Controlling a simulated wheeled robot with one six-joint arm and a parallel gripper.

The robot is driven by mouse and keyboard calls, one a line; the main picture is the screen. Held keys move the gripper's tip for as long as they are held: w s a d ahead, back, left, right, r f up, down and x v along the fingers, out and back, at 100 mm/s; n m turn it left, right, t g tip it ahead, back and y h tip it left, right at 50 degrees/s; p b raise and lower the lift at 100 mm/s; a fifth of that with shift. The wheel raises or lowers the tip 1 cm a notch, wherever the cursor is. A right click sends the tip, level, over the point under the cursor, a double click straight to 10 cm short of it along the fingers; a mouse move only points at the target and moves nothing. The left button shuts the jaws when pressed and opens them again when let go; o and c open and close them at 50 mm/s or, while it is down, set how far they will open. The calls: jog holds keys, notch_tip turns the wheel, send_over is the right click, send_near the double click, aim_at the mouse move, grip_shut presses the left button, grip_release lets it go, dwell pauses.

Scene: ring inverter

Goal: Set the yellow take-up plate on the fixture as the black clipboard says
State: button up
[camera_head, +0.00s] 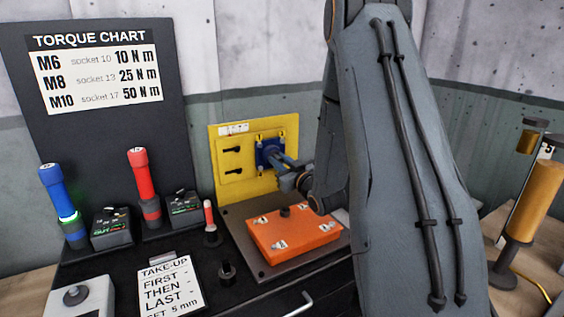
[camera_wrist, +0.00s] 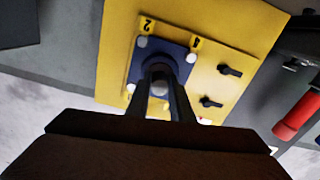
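The yellow plate (camera_head: 238,183) stands upright at the back of the fixture base. A blue square piece (camera_head: 262,154) with pale bolt heads at its corners is on its face; it also shows in the wrist view (camera_wrist: 184,86). My gripper (camera_head: 284,167) is at the blue piece. In the wrist view its two dark fingers (camera_wrist: 161,88) stand close on either side of a small grey round part. Whether they clamp it I cannot tell. The clipboard card (camera_head: 165,286) reads "TAKE-UP", "FIRST -", "THEN -", "LAST -"; its bottom line is partly cut off.
Two black knobs (camera_head: 232,150) sit left of the blue piece. An orange block (camera_head: 290,240) with marked corners lies on the dark base (camera_head: 262,262). Blue (camera_head: 55,190) and red (camera_head: 138,172) tools stand left, before a torque chart (camera_head: 95,75).

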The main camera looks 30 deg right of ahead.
jog(key=o, duration=0.4)
jog(key=shift+c, duration=0.2)
jog(key=shift+s, duration=0.1)
jog(key=s+b, duration=0.2)
jog(key=s, duration=0.5)
jog(key=shift+s+d, duration=0.15)
jog(key=shift+s, duration=0.2)
